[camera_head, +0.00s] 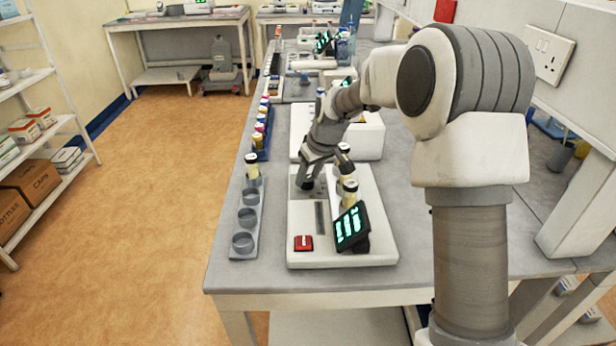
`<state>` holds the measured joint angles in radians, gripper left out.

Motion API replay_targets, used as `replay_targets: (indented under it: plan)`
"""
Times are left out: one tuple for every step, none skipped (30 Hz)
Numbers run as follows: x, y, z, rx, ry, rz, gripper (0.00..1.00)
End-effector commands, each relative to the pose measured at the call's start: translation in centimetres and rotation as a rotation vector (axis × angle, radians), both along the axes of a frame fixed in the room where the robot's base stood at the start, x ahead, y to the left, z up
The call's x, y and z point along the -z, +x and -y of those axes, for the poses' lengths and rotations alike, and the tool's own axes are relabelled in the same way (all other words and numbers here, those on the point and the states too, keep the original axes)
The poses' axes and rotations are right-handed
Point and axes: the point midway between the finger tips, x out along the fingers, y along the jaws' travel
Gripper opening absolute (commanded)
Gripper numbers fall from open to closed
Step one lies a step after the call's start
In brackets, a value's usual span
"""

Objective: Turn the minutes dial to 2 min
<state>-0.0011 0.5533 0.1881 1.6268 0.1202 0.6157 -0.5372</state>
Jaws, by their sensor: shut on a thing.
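A white machine (300,255) with a grey panel stands on the near part of the bench. A dark tilted screen (351,227) with glowing green marks sits on its right front, and a red switch (303,243) on its left front. My gripper (310,180) reaches down onto the machine's grey panel, behind the screen. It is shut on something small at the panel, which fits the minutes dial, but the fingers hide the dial. Its setting cannot be read.
A grey rack (247,222) with empty round holders and one capped vial (252,167) lies left of the machine. A blue rack (262,140) of vials stands beyond it. A white box (367,138) is behind the gripper. The bench's front edge is clear.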

Motion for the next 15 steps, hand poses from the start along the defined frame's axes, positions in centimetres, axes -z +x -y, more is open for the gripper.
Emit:
replay_targets:
  plan:
    - [0.15, -0.02, 0.13, -0.014, 0.000, -0.003, 0.00]
    - [0.15, -0.02, 0.13, -0.022, 0.000, -0.003, 0.00]
    - [0.15, -0.03, 0.08, -0.033, -0.001, -0.003, 0.00]
    - [0.16, -0.04, 0.06, -0.041, 0.000, -0.003, 0.00]
    - [0.15, -0.04, 0.06, -0.045, 0.000, -0.004, 0.00]
    - [0.15, -0.04, 0.08, -0.051, 0.000, -0.004, 0.00]
    - [0.16, -0.04, 0.09, -0.055, -0.001, -0.004, 0.00]
    - [0.16, -0.05, 0.10, -0.058, -0.001, -0.004, 0.00]
    - [0.16, -0.05, 0.11, -0.061, -0.001, -0.004, 0.00]
    - [0.16, -0.05, 0.11, -0.063, -0.001, -0.005, 0.00]
    - [0.16, -0.05, 0.11, -0.064, -0.001, -0.004, 0.00]
    - [0.17, -0.05, 0.11, -0.064, -0.002, -0.005, 0.00]
    - [0.18, -0.06, 0.10, -0.064, -0.002, -0.005, 0.00]
    - [0.18, -0.06, 0.10, -0.064, -0.002, -0.005, 0.00]
    - [0.18, -0.06, 0.10, -0.064, -0.002, -0.005, 0.00]
